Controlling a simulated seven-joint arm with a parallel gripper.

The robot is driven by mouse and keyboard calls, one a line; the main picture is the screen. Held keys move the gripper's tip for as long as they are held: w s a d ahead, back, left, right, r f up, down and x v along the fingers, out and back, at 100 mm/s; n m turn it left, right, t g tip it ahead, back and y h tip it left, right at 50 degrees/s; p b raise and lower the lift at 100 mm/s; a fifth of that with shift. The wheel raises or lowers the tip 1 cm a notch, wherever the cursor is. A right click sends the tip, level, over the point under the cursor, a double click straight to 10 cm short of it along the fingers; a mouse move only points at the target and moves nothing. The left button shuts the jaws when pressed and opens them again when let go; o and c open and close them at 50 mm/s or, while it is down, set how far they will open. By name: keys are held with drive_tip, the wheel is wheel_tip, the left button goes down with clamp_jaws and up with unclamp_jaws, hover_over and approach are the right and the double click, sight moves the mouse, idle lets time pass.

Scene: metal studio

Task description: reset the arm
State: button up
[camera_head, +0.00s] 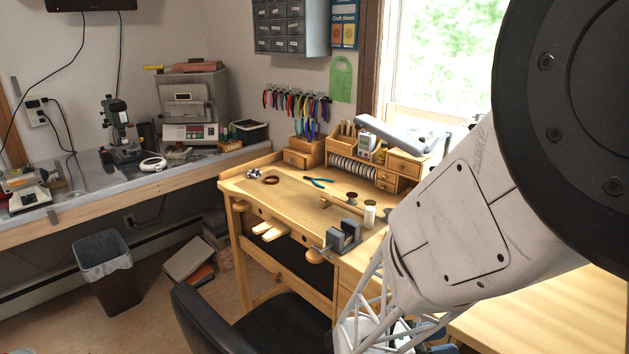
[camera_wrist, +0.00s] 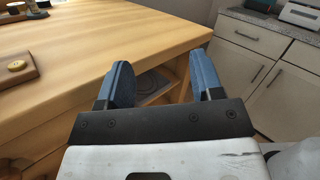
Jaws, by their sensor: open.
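My gripper (camera_wrist: 162,82) shows in the wrist view with its two blue fingers spread apart and nothing between them. It is open and empty, in front of the edge of a wooden bench (camera_wrist: 95,50). In the head view my white arm covers the right side, and the gripper's fingers cannot be made out there. The wooden workbench (camera_head: 290,194) stands in the middle of the head view, left of my arm.
A small vise (camera_head: 345,236) and spools stand on the workbench near my arm. A black chair (camera_head: 275,325) is in front of it. A grey counter (camera_head: 90,180) with a microscope (camera_head: 122,132) runs along the left. A bin (camera_head: 106,270) stands on the floor. White cabinets (camera_wrist: 250,65) show in the wrist view.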

drive_tip(key=s+d+r+m+g+y, duration=0.1)
drive_tip(key=s+r+m+g+y, duration=0.4)
drive_tip(key=s+m+y, duration=0.45)
drive_tip(key=a+r+m+t+y, duration=0.6)
drive_tip(key=r+m+y, duration=0.4)
drive_tip(key=m, duration=0.2)
drive_tip(key=shift+w+a+t, duration=0.15)
drive_tip(key=shift+a+t, duration=0.25)
drive_tip(key=shift+t, duration=0.2)
drive_tip(key=shift+f, duration=0.15)
idle(0.4)
